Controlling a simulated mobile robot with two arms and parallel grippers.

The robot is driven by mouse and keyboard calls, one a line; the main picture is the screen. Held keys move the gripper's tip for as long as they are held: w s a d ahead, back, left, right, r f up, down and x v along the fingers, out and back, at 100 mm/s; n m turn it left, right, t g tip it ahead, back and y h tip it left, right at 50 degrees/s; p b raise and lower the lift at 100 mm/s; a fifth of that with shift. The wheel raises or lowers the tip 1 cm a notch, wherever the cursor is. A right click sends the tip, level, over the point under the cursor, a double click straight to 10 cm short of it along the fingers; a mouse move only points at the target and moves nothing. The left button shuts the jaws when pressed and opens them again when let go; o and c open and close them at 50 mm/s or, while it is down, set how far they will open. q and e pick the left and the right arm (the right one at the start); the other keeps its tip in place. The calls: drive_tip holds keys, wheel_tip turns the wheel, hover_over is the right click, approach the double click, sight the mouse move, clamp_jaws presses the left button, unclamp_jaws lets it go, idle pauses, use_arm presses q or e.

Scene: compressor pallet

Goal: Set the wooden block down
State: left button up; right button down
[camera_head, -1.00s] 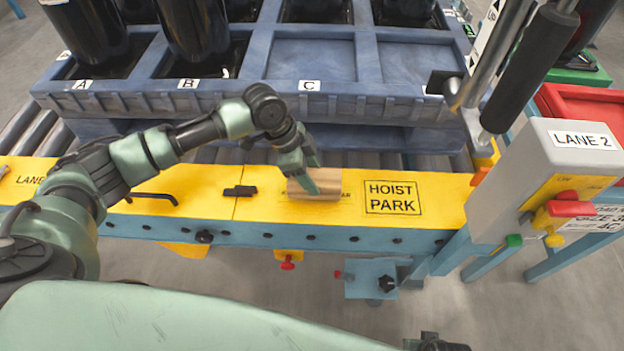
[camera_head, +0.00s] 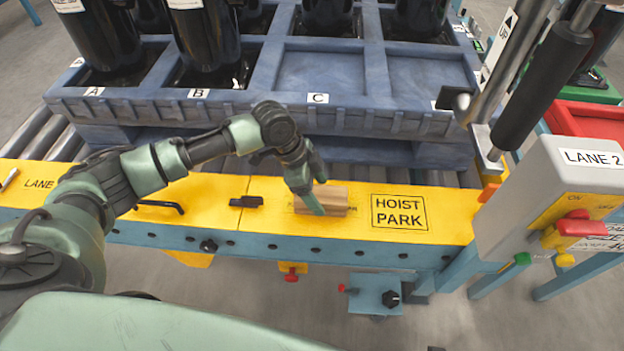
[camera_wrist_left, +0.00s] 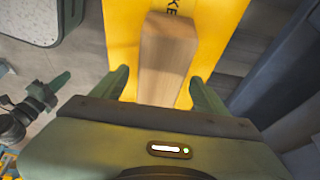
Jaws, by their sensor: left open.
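The wooden block (camera_head: 334,201) lies on the yellow rail (camera_head: 222,208), just left of the HOIST PARK label. It also shows in the left wrist view (camera_wrist_left: 166,55), lengthwise between the fingers. My left gripper (camera_head: 317,195) is over the block's left part in the head view. In the left wrist view my left gripper (camera_wrist_left: 162,90) is open, with a finger on each side of the block and yellow showing in the gaps. A green and dark gripper, seemingly my right one (camera_wrist_left: 42,95), shows at the left of that view; its jaws are unclear.
A blue pallet (camera_head: 215,112) with black cylinders stands behind the rail; bay C is empty. A black handle (camera_head: 160,206) and a small black clip (camera_head: 246,201) sit left of the block. The grey LANE 2 control box (camera_head: 560,190) and hoist handle (camera_head: 540,85) stand right.

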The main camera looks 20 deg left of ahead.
use_arm(q)
drive_tip(key=p+v, duration=0.2)
drive_tip(key=v, duration=0.9)
drive_tip(key=shift+a+r, duration=0.2)
drive_tip(key=shift+r, duration=0.1)
use_arm(e)
drive_tip(key=s+f, duration=0.4)
drive_tip(key=f, duration=0.3)
drive_tip(key=shift+d+g, duration=0.3)
use_arm(q)
drive_tip(key=shift+s, duration=0.1)
use_arm(e)
drive_tip(key=shift+f, duration=0.1)
